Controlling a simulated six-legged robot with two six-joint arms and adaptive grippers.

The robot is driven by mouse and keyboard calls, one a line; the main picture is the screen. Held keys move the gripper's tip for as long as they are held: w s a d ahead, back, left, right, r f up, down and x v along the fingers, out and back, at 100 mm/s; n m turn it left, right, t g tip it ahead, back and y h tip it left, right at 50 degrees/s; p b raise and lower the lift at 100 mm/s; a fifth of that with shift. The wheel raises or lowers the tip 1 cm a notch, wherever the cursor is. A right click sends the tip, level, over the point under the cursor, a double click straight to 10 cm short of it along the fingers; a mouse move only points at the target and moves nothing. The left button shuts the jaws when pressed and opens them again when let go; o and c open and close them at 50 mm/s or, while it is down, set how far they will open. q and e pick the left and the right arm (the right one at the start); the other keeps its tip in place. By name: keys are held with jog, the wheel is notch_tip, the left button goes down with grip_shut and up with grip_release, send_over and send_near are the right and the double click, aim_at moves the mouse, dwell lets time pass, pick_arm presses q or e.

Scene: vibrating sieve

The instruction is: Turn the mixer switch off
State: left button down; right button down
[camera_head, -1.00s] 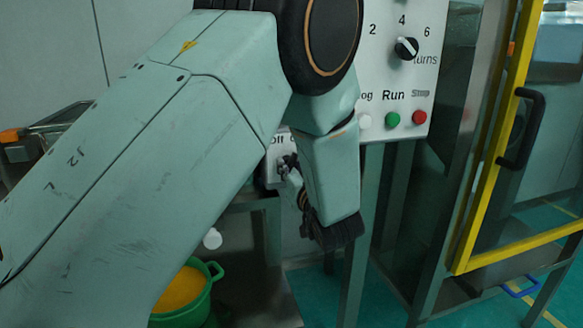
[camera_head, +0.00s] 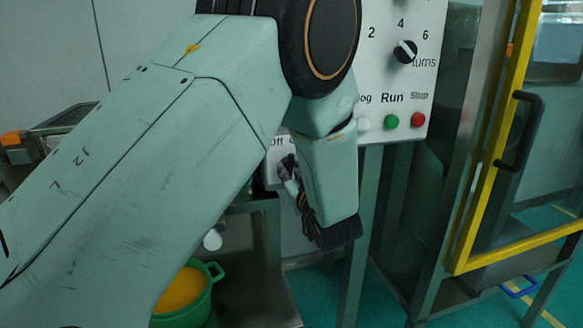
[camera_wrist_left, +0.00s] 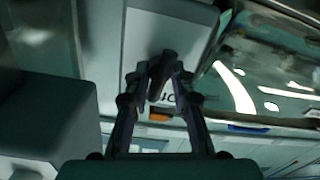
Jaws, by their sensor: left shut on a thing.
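A small light switch panel (camera_head: 272,148) with an "Off" label shows beside my left wrist in the head view; the rest of its lettering is covered. My left gripper (camera_head: 288,168) is at the front of this panel, its jaws shut on the dark mixer switch. In the left wrist view the fingers of my left gripper (camera_wrist_left: 163,82) close around the dark switch knob (camera_wrist_left: 162,66), which stands out from the pale panel face (camera_wrist_left: 145,35). The knob's exact setting is hidden by the fingers. My right gripper is not in view.
A control panel (camera_head: 385,75) with a black turns dial (camera_head: 405,51), a green button (camera_head: 391,122) and a red button (camera_head: 418,120) is right of my arm. A yellow-framed door (camera_head: 487,170) stands farther right. A green pot (camera_head: 212,283) with yellow contents is below.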

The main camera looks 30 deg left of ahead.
pick_arm(q)
jog(key=n, duration=0.4)
jog(key=shift+n, duration=2.2)
jog(key=shift+b, duration=0.3)
jog(key=c, duration=1.1)
grip_release()
jog(key=shift+r, duration=0.1)
